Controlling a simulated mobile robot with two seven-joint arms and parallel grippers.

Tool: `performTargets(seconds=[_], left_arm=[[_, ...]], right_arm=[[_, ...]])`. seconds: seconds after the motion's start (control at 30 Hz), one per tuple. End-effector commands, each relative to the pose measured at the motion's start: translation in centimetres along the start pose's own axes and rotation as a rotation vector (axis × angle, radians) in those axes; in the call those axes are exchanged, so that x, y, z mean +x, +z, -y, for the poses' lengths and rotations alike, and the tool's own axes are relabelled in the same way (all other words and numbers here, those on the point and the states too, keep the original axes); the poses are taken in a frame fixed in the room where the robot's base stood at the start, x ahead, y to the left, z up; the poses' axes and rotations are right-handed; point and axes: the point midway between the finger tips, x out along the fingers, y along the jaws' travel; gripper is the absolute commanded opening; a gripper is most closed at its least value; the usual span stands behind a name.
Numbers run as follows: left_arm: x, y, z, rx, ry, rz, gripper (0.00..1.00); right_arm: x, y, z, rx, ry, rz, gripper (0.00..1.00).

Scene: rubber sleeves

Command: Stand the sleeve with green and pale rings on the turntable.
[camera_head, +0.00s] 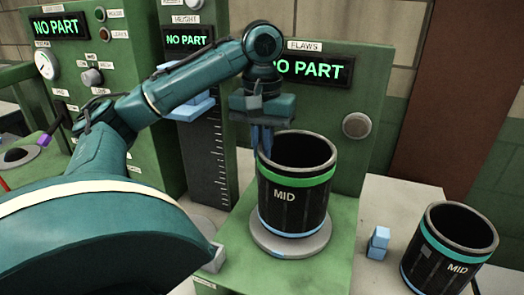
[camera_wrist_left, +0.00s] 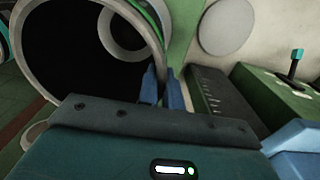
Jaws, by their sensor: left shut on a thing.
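The black sleeve (camera_head: 293,195) marked MID has a green ring near its top and a pale blue ring at its bottom. It is upright over the grey turntable (camera_head: 262,240) in the head view, and its base appears to rest on it. My left gripper (camera_head: 262,150) points down at the sleeve's left rim and is shut on the wall, one finger on either side. In the left wrist view the rim of the sleeve (camera_wrist_left: 82,88) runs between the fingers (camera_wrist_left: 161,90). My right gripper is not in view.
Another black sleeve (camera_head: 450,252) with a cyan ring stands at the right. The green flaws panel (camera_head: 340,100) rises behind the turntable and reads NO PART. A height gauge (camera_head: 207,150) stands left of it.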

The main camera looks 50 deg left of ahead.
Motion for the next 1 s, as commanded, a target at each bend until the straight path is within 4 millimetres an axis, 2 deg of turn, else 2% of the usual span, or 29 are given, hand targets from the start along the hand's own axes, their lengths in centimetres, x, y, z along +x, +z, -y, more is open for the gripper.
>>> performTargets(seconds=[0.27,0.8,0.83,1.0], left_arm=[[1.4,0.0,0.0,0.000,0.003,0.001,0.00],[1.9,0.0,0.0,-0.003,0.004,-0.003,0.00],[2.0,0.0,0.1,-0.002,0.002,0.000,0.10],[2.0,0.0,0.1,-0.002,0.001,0.000,0.23]], right_arm=[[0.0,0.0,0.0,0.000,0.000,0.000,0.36],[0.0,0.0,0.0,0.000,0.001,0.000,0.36],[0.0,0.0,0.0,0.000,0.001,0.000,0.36],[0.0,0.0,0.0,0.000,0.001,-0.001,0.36]])
